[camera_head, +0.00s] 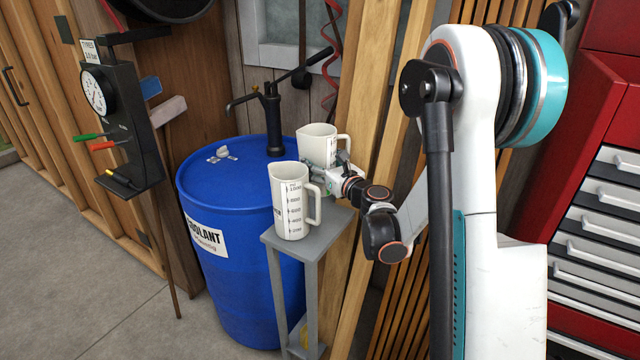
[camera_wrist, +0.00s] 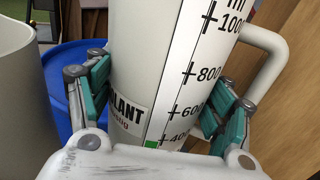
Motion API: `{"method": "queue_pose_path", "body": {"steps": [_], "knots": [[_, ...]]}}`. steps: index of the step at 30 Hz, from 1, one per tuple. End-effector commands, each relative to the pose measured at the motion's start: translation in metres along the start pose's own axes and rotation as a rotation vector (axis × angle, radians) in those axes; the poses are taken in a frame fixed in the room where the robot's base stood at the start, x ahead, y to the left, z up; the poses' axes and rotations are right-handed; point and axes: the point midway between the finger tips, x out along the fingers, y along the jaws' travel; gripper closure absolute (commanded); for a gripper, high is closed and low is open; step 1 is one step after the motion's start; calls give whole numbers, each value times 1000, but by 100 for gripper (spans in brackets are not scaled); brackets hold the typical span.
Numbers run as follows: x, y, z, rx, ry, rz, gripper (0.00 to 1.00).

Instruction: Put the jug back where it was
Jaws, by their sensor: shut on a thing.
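Two whitish measuring jugs show in the head view. My gripper (camera_head: 334,174) is shut on the rear jug (camera_head: 316,143), around its body. In the wrist view the held jug (camera_wrist: 141,60) stands between my teal finger pads, with scale marks, part of a label and its handle on the right. The other jug (camera_head: 291,203) stands upright on a small grey stand (camera_head: 341,219), in front of the held one. Part of it also shows at the left edge of the wrist view (camera_wrist: 20,90). The held jug's base is hidden, so I cannot tell whether it touches anything.
A blue coolant drum (camera_head: 237,275) with a black hand pump (camera_head: 273,125) stands left of and behind the stand. A black gauge post (camera_head: 130,130) is further left. A red drawer cabinet (camera_head: 590,130) stands at the right. Wooden planks (camera_head: 383,60) rise behind the jugs.

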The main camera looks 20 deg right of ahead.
Motion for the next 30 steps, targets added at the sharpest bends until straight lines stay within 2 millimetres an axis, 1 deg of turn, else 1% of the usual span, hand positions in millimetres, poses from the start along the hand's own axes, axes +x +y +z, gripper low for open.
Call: {"method": "queue_pose_path", "body": {"steps": [1, 5, 8, 15, 27, 28, 30], "knots": [[0, 0, -6, 1, 0, 0, 76], [0, 0, -11, 0, 0, 0, 76], [0, 0, -18, 0, 0, 0, 76], [0, 0, -51, 0, 0, 0, 76], [0, 0, -54, 0, 0, 0, 76], [0, 0, -54, 0, 0, 0, 22], [0, 0, -54, 0, 0, 0, 6]]}}
